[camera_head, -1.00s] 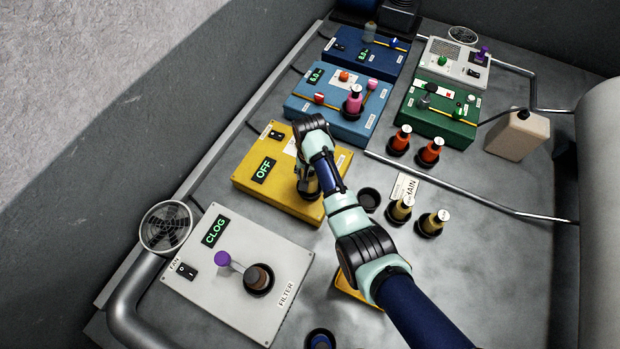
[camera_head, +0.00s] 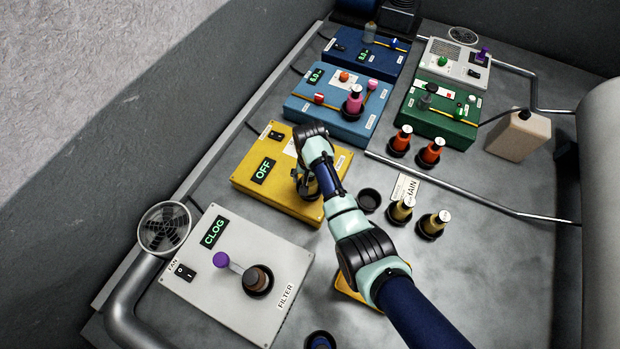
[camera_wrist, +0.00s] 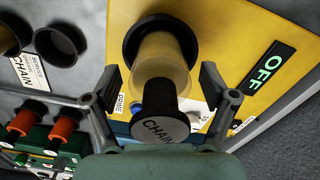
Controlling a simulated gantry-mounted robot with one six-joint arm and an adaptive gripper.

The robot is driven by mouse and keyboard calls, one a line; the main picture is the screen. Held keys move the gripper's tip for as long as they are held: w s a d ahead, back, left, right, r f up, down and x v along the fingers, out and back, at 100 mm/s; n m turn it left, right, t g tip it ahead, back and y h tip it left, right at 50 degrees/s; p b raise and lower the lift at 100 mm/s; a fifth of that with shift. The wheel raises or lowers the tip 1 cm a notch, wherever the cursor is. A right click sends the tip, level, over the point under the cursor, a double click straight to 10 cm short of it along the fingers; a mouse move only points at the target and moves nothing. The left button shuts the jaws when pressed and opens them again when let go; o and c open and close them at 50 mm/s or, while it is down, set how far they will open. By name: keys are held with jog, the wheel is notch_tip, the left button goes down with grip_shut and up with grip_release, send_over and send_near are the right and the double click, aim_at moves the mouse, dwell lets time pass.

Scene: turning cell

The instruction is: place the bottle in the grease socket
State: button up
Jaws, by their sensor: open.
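A yellowish bottle (camera_wrist: 164,62) with a black cap marked CHAIN stands with its base in a black ring socket (camera_wrist: 134,38) on the yellow box (camera_wrist: 225,25). My gripper (camera_wrist: 160,85) is open, with one finger on each side of the bottle and gaps visible between fingers and bottle. In the head view my gripper (camera_head: 308,186) is low over the right part of the yellow box (camera_head: 255,195), which shows OFF on its display. There, the wrist and fingers hide most of the bottle and socket. I cannot read a label naming this socket.
An empty black holder (camera_head: 369,200) stands right of the yellow box, near two yellowish bottles (camera_head: 402,208) in holders. Two orange bottles (camera_head: 401,140) stand farther back. A grey filter box (camera_head: 225,290) with a purple-knobbed lever is in front; a blue box (camera_head: 300,105) is behind.

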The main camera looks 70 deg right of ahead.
notch_tip(320, 180, up, 12)
jog(key=p, duration=0.2)
jog(key=shift+r+p, duration=0.15)
jog(key=shift+p, duration=0.2)
jog(key=w+a+r+n+t+h, duration=0.1)
jog(key=w+a+r+n+t, duration=0.25)
jog(key=w+a, duration=0.45)
jog(key=w+a+r+n+t+h, duration=0.25)
jog(key=w+a+n, duration=0.25)
jog(key=a, duration=0.7)
jog(key=s+a+r+n+t+y, duration=0.1)
jog(key=s+a+r+n+t, duration=0.1)
jog(key=a+r, duration=0.5)
jog(key=s+a+r+n+t+y, duration=0.2)
jog(key=a+r+n+t, duration=0.2)
jog(key=a, duration=1)
notch_tip(320, 180, up, 3)
jog(key=shift+s+r+n+t, duration=0.1)
jog(key=shift+s+n+t, duration=0.3)
jog(key=shift+n, duration=0.05)
jog(key=shift+d+y, duration=0.1)
jog(key=shift+y, duration=0.15)
